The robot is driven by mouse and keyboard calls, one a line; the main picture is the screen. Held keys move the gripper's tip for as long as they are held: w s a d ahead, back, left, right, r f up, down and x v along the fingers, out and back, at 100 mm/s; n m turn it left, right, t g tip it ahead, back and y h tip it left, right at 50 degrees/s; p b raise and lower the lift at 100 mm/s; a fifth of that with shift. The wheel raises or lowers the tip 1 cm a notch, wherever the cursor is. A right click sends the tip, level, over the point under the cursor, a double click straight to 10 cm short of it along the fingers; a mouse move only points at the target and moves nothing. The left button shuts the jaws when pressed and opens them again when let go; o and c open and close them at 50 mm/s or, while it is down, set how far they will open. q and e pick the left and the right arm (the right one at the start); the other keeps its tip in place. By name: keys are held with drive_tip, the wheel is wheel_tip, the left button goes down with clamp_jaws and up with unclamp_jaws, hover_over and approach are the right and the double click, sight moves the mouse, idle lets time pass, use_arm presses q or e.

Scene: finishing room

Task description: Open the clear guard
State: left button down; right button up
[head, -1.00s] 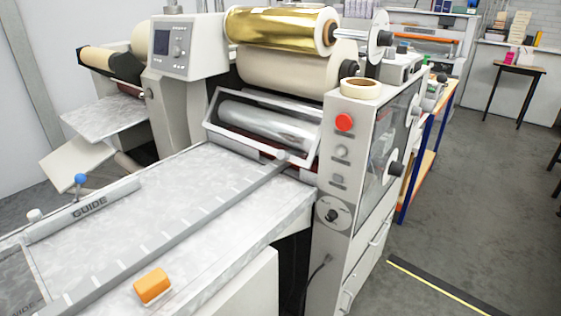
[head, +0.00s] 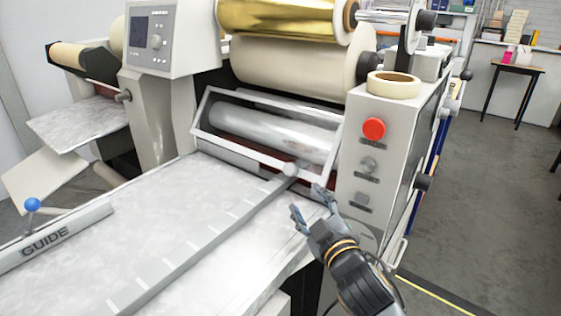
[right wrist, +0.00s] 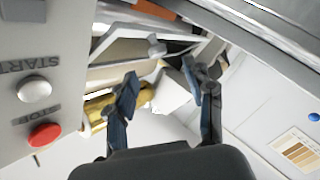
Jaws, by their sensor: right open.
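The clear guard (head: 262,128) is a see-through panel in a pale frame, slanting down over the silver roller at the machine's mouth. A round grey knob (head: 290,169) sits at its lower edge, toward the right. My right gripper (head: 309,203) is open and empty, just in front of and below the knob, apart from it. In the right wrist view the knob (right wrist: 157,47) shows beyond the gap between the open fingers (right wrist: 160,78). My left gripper is in neither view.
The flat feed table (head: 130,240) lies in front, with a grey bar along it and a guide (head: 50,243) at left. A gold roll (head: 285,18) is above the guard.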

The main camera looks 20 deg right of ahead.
sight(292, 172)
drive_tip(key=shift+s+r, duration=0.1)
drive_tip(key=shift+r, duration=0.25)
drive_tip(key=w, duration=0.2)
drive_tip(key=w+p, duration=0.1)
drive_tip(key=w, duration=0.5)
drive_tip(key=shift+a+r, duration=0.15)
drive_tip(key=shift+r, duration=0.1)
drive_tip(key=w, duration=0.3)
drive_tip(key=shift+w+p, duration=0.35)
drive_tip(key=shift+p, duration=0.05)
drive_tip(key=shift+w+f, duration=0.1)
drive_tip(key=shift+w, duration=0.4)
drive_tip(key=c, duration=1)
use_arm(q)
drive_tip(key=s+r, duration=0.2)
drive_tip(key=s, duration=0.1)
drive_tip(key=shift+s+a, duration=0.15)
use_arm(e)
clamp_jaws()
